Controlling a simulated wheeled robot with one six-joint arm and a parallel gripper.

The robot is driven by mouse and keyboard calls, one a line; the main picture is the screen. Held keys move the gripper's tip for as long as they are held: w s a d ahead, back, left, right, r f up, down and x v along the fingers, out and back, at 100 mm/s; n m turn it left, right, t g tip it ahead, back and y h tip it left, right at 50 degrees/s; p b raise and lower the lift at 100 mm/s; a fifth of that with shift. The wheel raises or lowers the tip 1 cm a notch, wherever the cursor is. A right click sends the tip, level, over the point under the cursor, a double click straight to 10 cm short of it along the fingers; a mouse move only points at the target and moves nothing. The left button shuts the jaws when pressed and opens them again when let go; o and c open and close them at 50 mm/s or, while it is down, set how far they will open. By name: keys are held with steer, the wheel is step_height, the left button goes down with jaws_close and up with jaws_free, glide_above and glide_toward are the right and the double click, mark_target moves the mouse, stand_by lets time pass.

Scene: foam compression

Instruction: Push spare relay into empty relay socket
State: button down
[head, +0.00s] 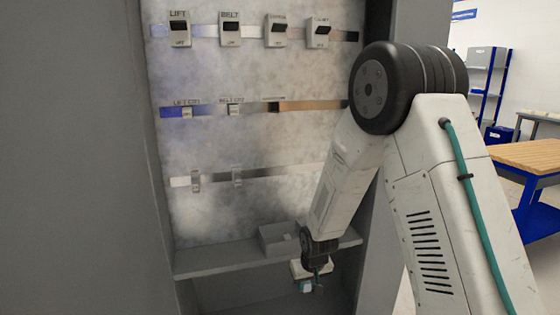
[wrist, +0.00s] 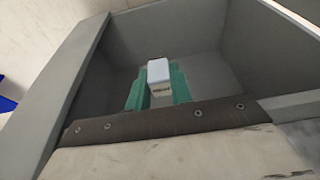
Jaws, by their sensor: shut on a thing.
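My gripper (wrist: 158,94) has teal fingers, shut on a small white block, which I take to be the spare relay (wrist: 158,71). The relay stands up between the fingers; its lower end is hard to make out. In the wrist view, grey walls of a box-like space surround it. In the head view my gripper (head: 312,286) hangs low, in front of the shelf's front edge, and the relay cannot be made out there. The middle rail (head: 310,105) carries small labelled devices at left (head: 187,113) and centre (head: 233,110). The empty socket cannot be told apart clearly.
Labelled switches (head: 180,30) line the top rail. A lower rail holds two small clips (head: 195,181). A grey tray (head: 272,240) sits on the cabinet shelf (head: 215,262), just left of my arm. Cabinet side walls (head: 375,200) stand close. A wooden-topped bench (head: 525,155) is outside, right.

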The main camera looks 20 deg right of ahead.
steer(key=w+a+r+t, duration=0.1)
steer(key=w+r+t, duration=0.35)
steer(key=r, duration=0.55)
steer(key=w+a+r+t, duration=0.1)
steer(key=w+r+t, duration=0.35)
steer(key=r, duration=0.45)
steer(key=w+a+r+t, duration=0.1)
steer(key=w+r+t, duration=0.3)
steer(key=r, duration=0.6)
step_height(320, 180, up, 18)
steer(key=r+t, duration=0.1)
steer(key=t, duration=0.4)
steer(key=shift+w+f, duration=0.15)
steer(key=shift+w, duration=1.25)
steer(key=shift+w+f, duration=0.1)
steer(key=shift+w, duration=1.25)
steer(key=shift+w+f, duration=0.1)
steer(key=shift+w, duration=0.75)
steer(key=c, duration=1.2)
jaws_free()
steer(key=shift+o, duration=0.2)
steer(key=shift+s, duration=0.1)
steer(key=shift+s, duration=2.9)
